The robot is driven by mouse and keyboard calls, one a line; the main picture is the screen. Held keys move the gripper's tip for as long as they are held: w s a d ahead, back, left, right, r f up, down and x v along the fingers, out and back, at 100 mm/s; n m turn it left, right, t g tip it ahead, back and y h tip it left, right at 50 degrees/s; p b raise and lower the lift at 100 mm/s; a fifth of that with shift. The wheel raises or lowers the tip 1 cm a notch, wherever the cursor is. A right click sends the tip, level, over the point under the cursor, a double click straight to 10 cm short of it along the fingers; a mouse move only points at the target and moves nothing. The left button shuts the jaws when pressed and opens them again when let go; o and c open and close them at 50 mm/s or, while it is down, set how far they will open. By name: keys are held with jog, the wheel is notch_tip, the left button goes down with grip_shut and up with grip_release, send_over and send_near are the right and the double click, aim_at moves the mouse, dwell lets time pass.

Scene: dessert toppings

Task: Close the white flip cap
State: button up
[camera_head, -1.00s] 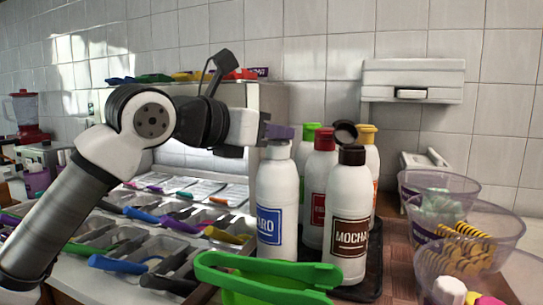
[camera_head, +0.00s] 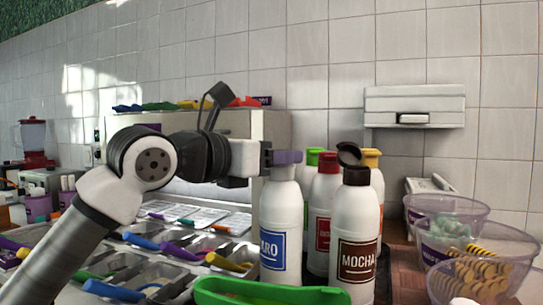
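A white bottle with a blue label (camera_head: 281,228) stands upright at the front left of the bottle group. Its light cap (camera_head: 282,173) is at the top, partly hidden by my gripper, and I cannot tell whether its lid is up or down. My gripper (camera_head: 284,157) reaches in from the left, with its purple fingertip part right at the top of that cap. They look to be touching or nearly so. Only one finger part shows clearly, so its opening is unclear.
The mocha bottle (camera_head: 354,237) stands close on the right, its dark lid flipped up. Bottles with red (camera_head: 322,212), green and yellow caps crowd behind. A green tray (camera_head: 265,293) lies in front; clear bowls (camera_head: 448,222) stand at the right.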

jog(key=v, duration=1.3)
jog(key=shift+s+a, duration=0.25)
jog(key=shift+a, duration=0.1)
jog(key=shift+r, duration=0.15)
